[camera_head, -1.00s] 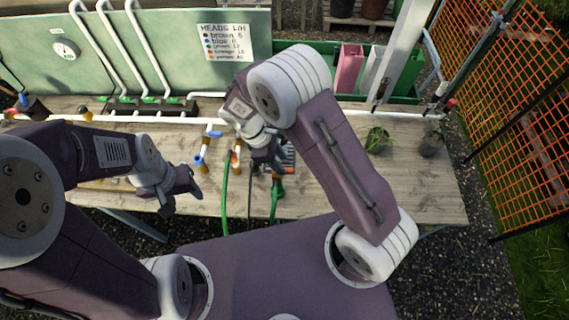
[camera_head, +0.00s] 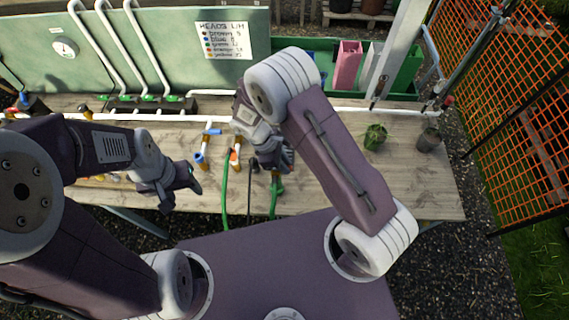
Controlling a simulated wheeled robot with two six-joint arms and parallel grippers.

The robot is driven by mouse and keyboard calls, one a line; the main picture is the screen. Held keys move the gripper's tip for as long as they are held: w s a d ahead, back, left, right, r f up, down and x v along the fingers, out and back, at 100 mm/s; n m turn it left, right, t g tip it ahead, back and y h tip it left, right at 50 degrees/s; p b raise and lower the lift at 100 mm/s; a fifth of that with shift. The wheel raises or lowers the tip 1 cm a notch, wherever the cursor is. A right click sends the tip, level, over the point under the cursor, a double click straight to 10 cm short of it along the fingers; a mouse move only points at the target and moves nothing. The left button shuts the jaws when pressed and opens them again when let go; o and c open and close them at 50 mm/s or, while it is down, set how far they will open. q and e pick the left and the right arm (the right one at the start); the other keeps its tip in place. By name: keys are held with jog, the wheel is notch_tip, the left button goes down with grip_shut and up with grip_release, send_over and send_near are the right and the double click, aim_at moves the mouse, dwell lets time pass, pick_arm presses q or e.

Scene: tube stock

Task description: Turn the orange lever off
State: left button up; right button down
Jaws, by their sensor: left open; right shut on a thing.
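The orange lever (camera_head: 234,156) sits on a short white standpipe with a brass end, lying toward the front middle of the wooden bench. My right gripper (camera_head: 280,160) is just right of it, over the bench, apart from the orange lever as far as I can see. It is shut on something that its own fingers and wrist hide. My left gripper (camera_head: 183,193) is open and empty, left of the taps near the bench's front edge.
A blue-levered tap (camera_head: 200,157) stands left of the orange one. A green tap with hose (camera_head: 276,187) is below my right gripper. A white pipe (camera_head: 160,117) crosses behind.

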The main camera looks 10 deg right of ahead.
jog(key=a+m+g+y, duration=0.1)
jog(key=m, duration=0.3)
jog(key=s+m+g+y+b, duration=0.1)
jog(key=m, duration=0.4)
jog(key=s+a+m+g+y, duration=0.1)
jog(key=m+y, duration=0.1)
jog(key=m, duration=0.3)
jog(key=shift+a, duration=0.35)
jog(key=shift+a+m+y, duration=0.25)
jog(key=shift+m+y, duration=0.1)
jog(key=shift+m, duration=0.5)
jog(key=shift+a+m+y, duration=0.2)
jog(key=shift+m+y, duration=0.15)
jog(key=shift+m, duration=0.5)
jog(key=c, duration=1.4)
grip_release()
jog(key=shift+o, duration=0.2)
